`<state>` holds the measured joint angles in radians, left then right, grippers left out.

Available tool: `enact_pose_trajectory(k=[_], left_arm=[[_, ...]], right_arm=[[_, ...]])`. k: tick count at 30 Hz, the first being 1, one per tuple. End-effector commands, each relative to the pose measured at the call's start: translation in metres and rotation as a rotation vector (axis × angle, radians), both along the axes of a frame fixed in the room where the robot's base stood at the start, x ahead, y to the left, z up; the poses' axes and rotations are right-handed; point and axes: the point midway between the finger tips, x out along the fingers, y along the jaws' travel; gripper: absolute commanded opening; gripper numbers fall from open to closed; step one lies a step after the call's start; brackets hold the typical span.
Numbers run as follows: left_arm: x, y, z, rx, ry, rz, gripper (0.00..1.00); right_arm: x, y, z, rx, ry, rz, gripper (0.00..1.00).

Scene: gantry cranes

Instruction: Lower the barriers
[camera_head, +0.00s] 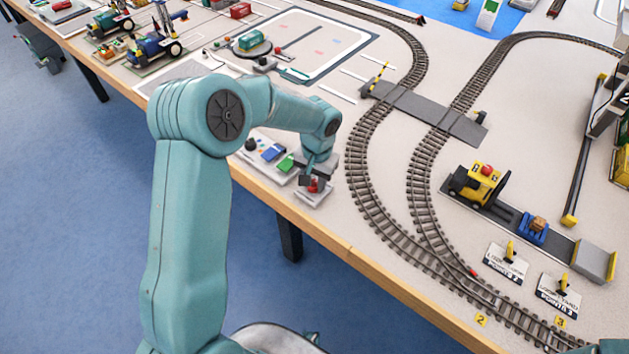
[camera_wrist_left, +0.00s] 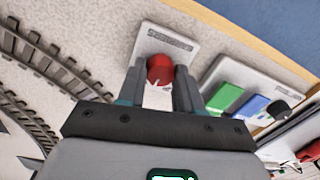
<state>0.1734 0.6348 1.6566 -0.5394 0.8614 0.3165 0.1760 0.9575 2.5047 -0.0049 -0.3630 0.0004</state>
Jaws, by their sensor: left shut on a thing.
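My left gripper (camera_head: 311,182) reaches down at the table's front edge and is shut on a red knob (camera_wrist_left: 159,70). The knob stands on a small light plate (camera_wrist_left: 166,40) with a label too small to read; in the head view the gripper partly hides it. A yellow-and-black striped barrier (camera_head: 378,76) stands raised and tilted at the left end of the grey level crossing (camera_head: 430,108). A small dark post (camera_head: 478,118) is at the crossing's right end; I cannot tell whether it carries a barrier arm. My right gripper is not in view.
Beside the knob is a panel with a blue switch (camera_head: 272,152), a green switch (camera_head: 286,163) and a black knob (camera_head: 251,144). Curved train tracks (camera_head: 368,165) run right of the gripper.

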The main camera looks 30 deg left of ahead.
Motion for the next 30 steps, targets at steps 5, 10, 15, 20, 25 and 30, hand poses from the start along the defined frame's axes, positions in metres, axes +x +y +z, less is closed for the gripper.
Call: enact_pose_trajectory(k=[5,10,15,20,25,30], left_arm=[[0.0003,0.0004,0.0001,0.0,-0.003,-0.166,0.04],[0.0003,0.0006,0.0007,0.001,-0.004,-0.319,0.04],[0.0,0.0007,0.001,0.001,-0.003,-0.449,0.04],[0.0,0.0007,0.001,0.001,-0.004,-0.543,0.04],[0.0002,0.0007,0.0009,0.001,-0.005,-0.611,0.04],[0.0003,0.0007,0.0009,0.001,-0.005,-0.646,0.04]], right_arm=[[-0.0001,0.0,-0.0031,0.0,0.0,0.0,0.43],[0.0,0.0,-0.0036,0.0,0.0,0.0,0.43],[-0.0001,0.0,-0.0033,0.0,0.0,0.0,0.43],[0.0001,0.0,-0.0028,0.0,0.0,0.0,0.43],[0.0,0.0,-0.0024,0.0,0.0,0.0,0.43],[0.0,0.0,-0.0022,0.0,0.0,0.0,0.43]])
